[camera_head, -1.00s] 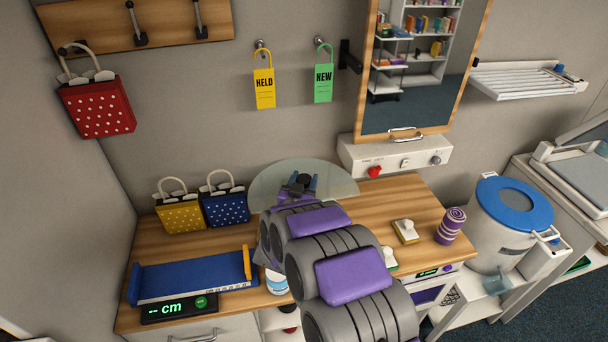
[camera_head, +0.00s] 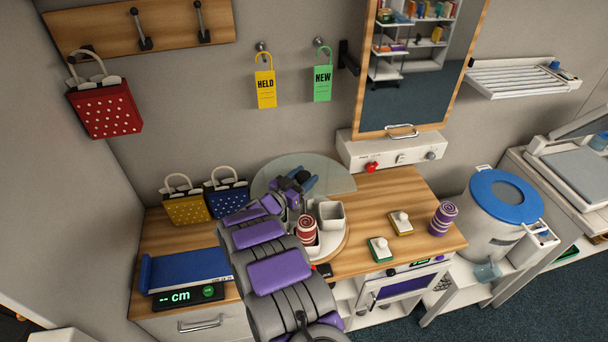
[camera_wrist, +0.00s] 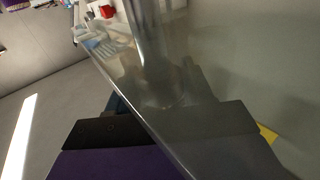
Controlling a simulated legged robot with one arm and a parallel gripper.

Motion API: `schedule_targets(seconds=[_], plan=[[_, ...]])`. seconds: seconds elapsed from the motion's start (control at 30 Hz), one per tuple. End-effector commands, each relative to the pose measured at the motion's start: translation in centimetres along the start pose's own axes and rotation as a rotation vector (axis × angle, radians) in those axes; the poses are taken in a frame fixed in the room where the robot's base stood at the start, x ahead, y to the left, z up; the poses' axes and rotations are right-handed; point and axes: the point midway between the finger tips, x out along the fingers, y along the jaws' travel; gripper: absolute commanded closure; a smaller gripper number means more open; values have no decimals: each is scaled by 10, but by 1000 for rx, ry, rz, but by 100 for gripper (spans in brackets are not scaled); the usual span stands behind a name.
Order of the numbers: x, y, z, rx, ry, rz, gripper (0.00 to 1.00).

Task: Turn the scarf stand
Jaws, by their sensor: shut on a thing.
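A rolled red-and-white scarf (camera_head: 306,228) stands upright in one cup. A clear rounded glass pane (camera_head: 335,181) spans its back. My gripper (camera_head: 304,184) is at the pane, near the stand's middle, shut on a part of the stand that my fingers mostly hide. The wrist view shows a shiny upright post (camera_wrist: 158,50) and a slanting clear pane edge close to my gripper. My arm covers the stand's left side.
Yellow (camera_head: 187,210) and blue (camera_head: 226,198) bags stand at the left, behind a blue measuring tray (camera_head: 190,268). A mirror (camera_head: 410,80) hangs behind. A blue-lidded bin (camera_head: 505,200) stands right.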

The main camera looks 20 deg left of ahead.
Motion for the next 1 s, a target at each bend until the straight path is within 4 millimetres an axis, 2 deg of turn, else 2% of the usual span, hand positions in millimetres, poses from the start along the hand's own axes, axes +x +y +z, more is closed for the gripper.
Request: schedule_targets(seconds=[0.8, 0.83, 1.0], plan=[[-1, -4, -2, -4, 3, 57, 100], [-1, -4, -2, -4, 3, 57, 48], [-1, -4, -2, -4, 3, 57, 32]])
